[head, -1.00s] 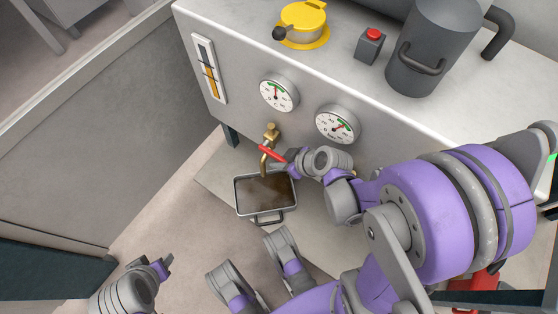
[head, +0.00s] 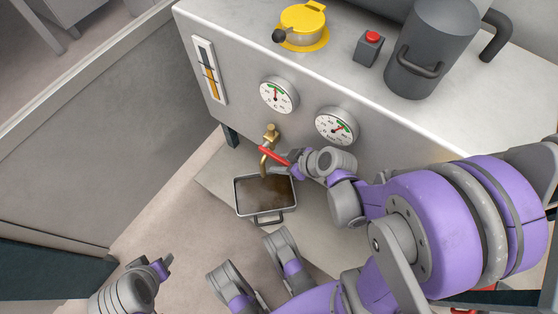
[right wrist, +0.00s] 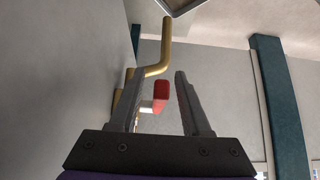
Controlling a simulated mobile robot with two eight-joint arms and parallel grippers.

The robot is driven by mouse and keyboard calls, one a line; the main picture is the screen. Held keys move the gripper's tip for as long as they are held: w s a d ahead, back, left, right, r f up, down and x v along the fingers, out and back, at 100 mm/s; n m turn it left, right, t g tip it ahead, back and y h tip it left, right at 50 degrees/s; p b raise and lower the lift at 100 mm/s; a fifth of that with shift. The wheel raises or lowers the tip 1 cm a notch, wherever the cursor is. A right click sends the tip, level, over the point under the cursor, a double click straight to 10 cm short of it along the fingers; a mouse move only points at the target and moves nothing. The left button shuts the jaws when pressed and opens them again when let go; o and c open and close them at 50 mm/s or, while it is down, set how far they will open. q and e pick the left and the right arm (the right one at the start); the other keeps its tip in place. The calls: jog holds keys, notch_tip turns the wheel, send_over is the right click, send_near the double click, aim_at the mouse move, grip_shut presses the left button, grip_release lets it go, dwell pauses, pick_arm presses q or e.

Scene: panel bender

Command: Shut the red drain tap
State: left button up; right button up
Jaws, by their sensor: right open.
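The brass drain tap (head: 270,133) sticks out of the machine's front face below the gauges. Its red handle (head: 274,155) slants down to the right across the spout in the head view. My right gripper (head: 284,168) is open at the handle's right end. In the right wrist view, the red handle (right wrist: 162,96) lies between the two open fingers of the gripper (right wrist: 160,74), with the brass spout (right wrist: 158,62) beyond them. Whether a finger touches the handle is unclear. My left gripper (head: 166,264) is low at the left, far from the tap; its opening is unclear.
A grey pan (head: 267,213) holding brown liquid stands on the floor under the spout. Two gauges (head: 278,95) and a level glass (head: 209,70) are on the front face. A yellow cap (head: 303,20), a red button (head: 373,36) and a grey canister (head: 433,45) stand on top.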

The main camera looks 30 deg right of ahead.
jog(key=p+v, duration=0.3)
jog(key=v, duration=0.5)
jog(key=shift+r+p, duration=0.2)
jog(key=shift+p, duration=0.2)
jog(key=shift+s+d+r, duration=0.1)
jog(key=shift+s+r, duration=0.2)
jog(key=shift+s, duration=0.05)
